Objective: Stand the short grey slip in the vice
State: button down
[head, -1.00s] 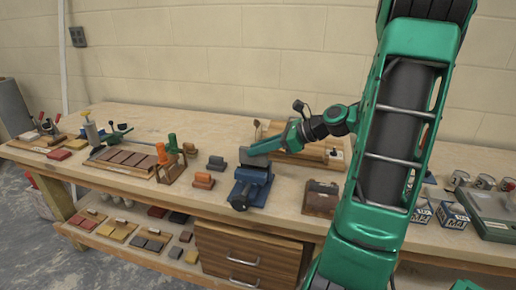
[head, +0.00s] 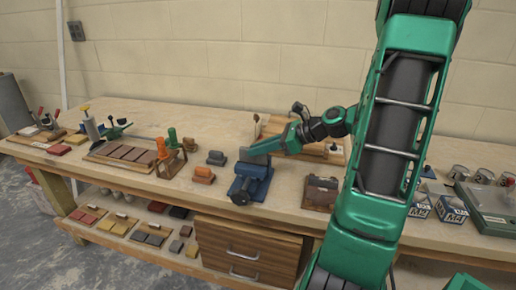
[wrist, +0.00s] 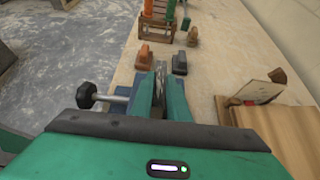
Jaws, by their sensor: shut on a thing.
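The blue vice (head: 246,190) stands at the front edge of the bench in the head view. Part of its body and its black-knobbed handle (wrist: 87,95) show in the wrist view. My gripper (head: 264,150) reaches in from the right, directly over the vice. In the wrist view its green fingers (wrist: 164,90) are shut on the short grey slip (wrist: 160,70), seen narrow and edge-on. The slip (head: 252,158) is at the vice's top in the head view. I cannot tell whether its lower edge is between the jaws, as fingers and vice hide it.
An orange-brown block (head: 203,175) and a dark grey block (head: 216,158) stand left of the vice. A wooden rack with orange and green handles (head: 170,158) is farther left. A brown block (head: 320,192) is to the right, and a wooden box (wrist: 290,130) lies behind.

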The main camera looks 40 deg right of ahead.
jog(key=shift+f, duration=0.15)
jog(key=shift+f, duration=0.75)
jog(key=c, duration=1.6)
grip_release()
jog(key=shift+c, duration=0.2)
jog(key=o, duration=0.5)
jog(key=shift+r, duration=0.1)
